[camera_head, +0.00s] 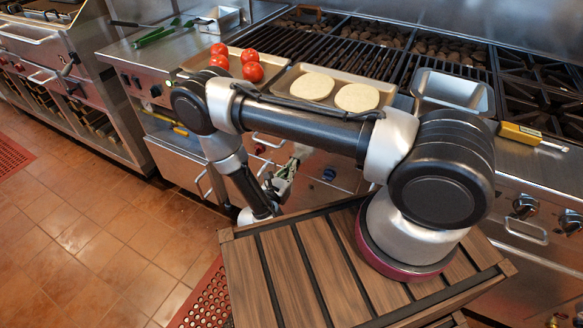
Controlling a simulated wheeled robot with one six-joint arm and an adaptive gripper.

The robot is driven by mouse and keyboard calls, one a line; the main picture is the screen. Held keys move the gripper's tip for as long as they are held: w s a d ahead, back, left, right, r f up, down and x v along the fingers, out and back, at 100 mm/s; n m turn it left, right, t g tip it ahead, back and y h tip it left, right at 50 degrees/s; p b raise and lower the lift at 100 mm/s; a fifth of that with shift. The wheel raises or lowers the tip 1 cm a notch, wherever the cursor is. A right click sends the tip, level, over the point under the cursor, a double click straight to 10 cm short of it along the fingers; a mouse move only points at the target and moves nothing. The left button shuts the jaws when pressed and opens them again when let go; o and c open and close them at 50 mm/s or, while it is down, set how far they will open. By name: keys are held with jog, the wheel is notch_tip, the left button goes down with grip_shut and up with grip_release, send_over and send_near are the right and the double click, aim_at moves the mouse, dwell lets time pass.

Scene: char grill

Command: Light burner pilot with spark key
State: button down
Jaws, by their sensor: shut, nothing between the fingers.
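My gripper (288,168) hangs low at the front of the char grill, close to its control panel, below the trays. It is shut with nothing in it, and part of it is dark and hard to make out. A blue-centred knob (329,174) sits on the panel just right of it. The grill grates (370,60) lie behind, with dark rocks showing and no flame visible. A yellow-handled tool (519,133) with a thin metal end lies on the right front ledge. A yellow rod-like piece (180,130) shows at the left front panel. I cannot tell which is the spark key.
A tray with several tomatoes (251,72) and a tray with two pale flat rounds (357,97) stand on the front ledge. An empty steel pan (450,92) is right of them. Green tongs (155,37) lie at back left. Open tiled floor (90,240) is at left.

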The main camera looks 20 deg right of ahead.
jog(key=shift+w+d+r, duration=0.1)
jog(key=shift+w+r, duration=0.15)
jog(key=shift+w, duration=0.05)
dwell(0.5)
